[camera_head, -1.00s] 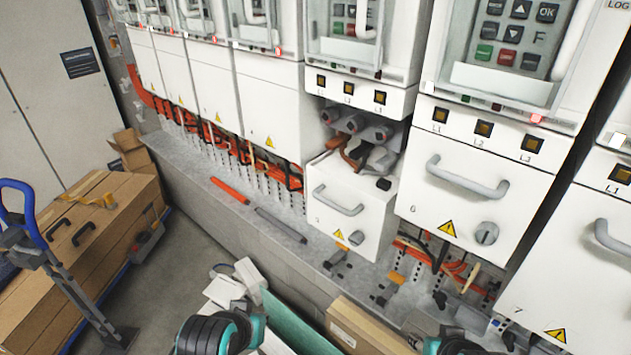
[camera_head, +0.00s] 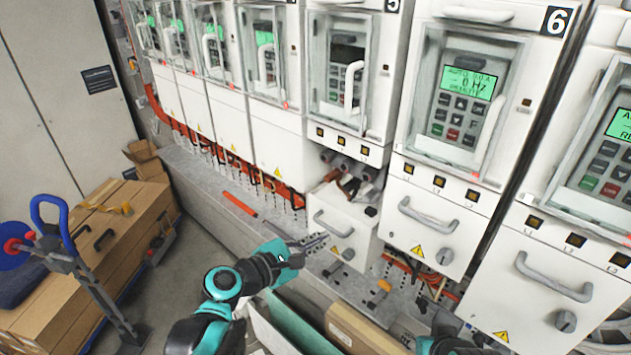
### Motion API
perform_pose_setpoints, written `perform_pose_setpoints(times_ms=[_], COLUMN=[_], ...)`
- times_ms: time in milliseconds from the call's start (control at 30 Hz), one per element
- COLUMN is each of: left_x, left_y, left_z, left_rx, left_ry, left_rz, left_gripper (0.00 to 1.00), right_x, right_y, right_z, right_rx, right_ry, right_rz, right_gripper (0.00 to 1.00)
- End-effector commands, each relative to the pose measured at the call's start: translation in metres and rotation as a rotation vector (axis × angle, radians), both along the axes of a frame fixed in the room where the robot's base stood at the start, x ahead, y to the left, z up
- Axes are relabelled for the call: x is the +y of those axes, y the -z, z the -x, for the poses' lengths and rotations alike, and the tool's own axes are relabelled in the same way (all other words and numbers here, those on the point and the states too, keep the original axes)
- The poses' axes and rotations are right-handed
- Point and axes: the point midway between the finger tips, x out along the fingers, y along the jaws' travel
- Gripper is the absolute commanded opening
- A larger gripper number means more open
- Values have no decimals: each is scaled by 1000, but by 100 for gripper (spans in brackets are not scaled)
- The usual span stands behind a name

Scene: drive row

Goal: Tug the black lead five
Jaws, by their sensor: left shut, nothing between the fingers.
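The drive marked 5 (camera_head: 347,70) stands in the middle of the row. Its lower cover (camera_head: 335,225) is tilted outward, and grey round terminals (camera_head: 350,168) show in the gap above it. Dark and orange-brown lead ends (camera_head: 349,185) lie there; I cannot tell which one is the black lead. My left gripper (camera_head: 320,241) is shut and empty, in front of the lower part of that cover and below the leads. I cannot tell whether it touches the cover. My right gripper is not in view; only part of my right arm shows at the bottom edge.
The drive marked 6 (camera_head: 470,85) and its closed cover (camera_head: 435,215) stand to the right. A grey ledge (camera_head: 205,180) runs below the row, with an orange-handled tool (camera_head: 240,203) on it. A cardboard box (camera_head: 350,330) is at the bottom. A hand truck (camera_head: 75,260) stands left.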

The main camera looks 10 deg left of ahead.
Motion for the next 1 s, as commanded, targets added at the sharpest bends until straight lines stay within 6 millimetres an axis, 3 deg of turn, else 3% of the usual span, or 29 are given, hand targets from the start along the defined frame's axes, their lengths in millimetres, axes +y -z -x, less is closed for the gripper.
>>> perform_pose_setpoints(times_ms=[33, 100, 233, 467, 1000], left_x=[1, 4, 9, 5, -34], left_y=[-31, -53, -73, -74, -74], left_z=[-14, -27, -40, -50, -103], left_rx=[43, 101, 170, 192, 190], left_ry=[-38, -78, -110, -116, -115], left_rz=[157, 358, 584, 647, 642], left_gripper=[0, 0, 0, 0, 0], right_x=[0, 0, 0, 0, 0], right_y=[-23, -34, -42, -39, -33], right_z=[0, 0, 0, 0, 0], right_rx=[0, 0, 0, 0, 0], right_ry=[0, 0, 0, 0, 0], right_rz=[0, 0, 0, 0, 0], right_gripper=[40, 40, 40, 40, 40])
